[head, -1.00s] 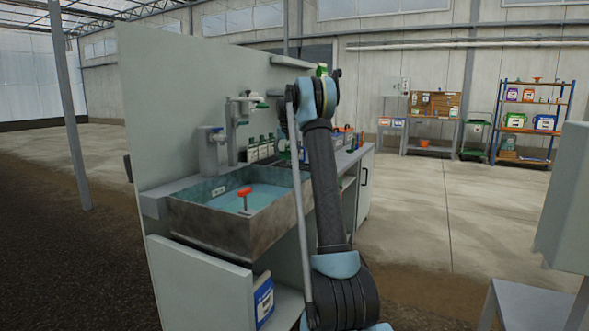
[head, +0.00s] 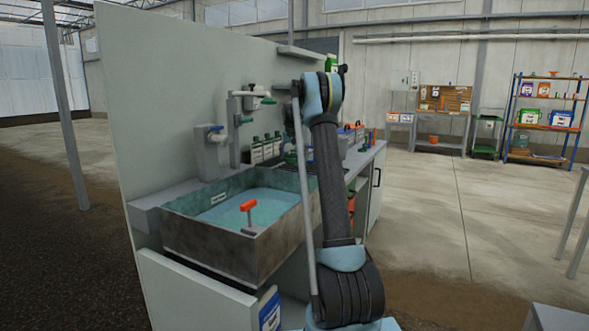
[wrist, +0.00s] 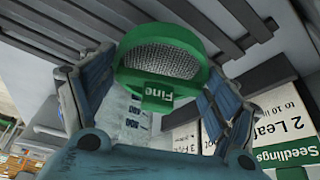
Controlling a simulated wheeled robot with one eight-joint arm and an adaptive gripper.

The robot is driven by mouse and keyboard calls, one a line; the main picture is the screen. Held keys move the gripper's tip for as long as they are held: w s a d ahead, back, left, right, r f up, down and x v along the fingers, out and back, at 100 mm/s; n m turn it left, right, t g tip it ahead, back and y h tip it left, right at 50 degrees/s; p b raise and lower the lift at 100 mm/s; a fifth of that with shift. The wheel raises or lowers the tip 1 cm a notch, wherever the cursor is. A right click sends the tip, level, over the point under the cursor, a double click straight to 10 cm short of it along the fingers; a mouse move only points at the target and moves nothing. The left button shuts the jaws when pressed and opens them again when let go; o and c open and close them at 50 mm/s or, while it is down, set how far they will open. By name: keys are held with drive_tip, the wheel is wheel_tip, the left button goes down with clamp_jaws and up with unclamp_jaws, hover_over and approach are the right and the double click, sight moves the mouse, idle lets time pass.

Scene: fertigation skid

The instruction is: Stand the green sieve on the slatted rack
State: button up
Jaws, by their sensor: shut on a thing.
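The green sieve (wrist: 160,93) has a round rim, a grey mesh and a tab marked "Fine". In the wrist view it sits between the two fingers of my gripper (wrist: 158,82), which is shut on it. Dark slats of the slatted rack (wrist: 248,18) show beyond the sieve at the top of the wrist view. I cannot tell whether the sieve touches them. In the head view my arm hides the gripper and most of the sieve.
A white card (wrist: 285,135) marked "Seedlings" is close by the right finger. Open floor (head: 440,225) lies right.

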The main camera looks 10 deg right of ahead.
drive_tip(key=shift+s+a+f, duration=0.1)
drive_tip(key=shift+a+f, duration=0.05)
drive_tip(key=shift+f, duration=2.4)
drive_tip(key=o, duration=1)
drive_tip(key=shift+o, duration=0.2)
drive_tip(key=shift+r, duration=0.1)
drive_tip(key=v, duration=1.2)
drive_tip(key=s+r, duration=0.3)
drive_tip(key=s, duration=1.5)
drive_tip(key=s+d+f+n, duration=0.1)
drive_tip(key=s+f+n, duration=0.1)
drive_tip(key=s, duration=1.6)
drive_tip(key=s+f, duration=0.7)
drive_tip(key=s, duration=0.3)
drive_tip(key=s+f+g, duration=0.1)
drive_tip(key=s+f, duration=0.6)
drive_tip(key=s, duration=0.4)
drive_tip(key=s+f+n+g+y, duration=0.1)
drive_tip(key=s+f, duration=0.6)
drive_tip(key=s, duration=0.4)
drive_tip(key=shift+s+f, duration=0.15)
drive_tip(key=shift+f, duration=0.25)
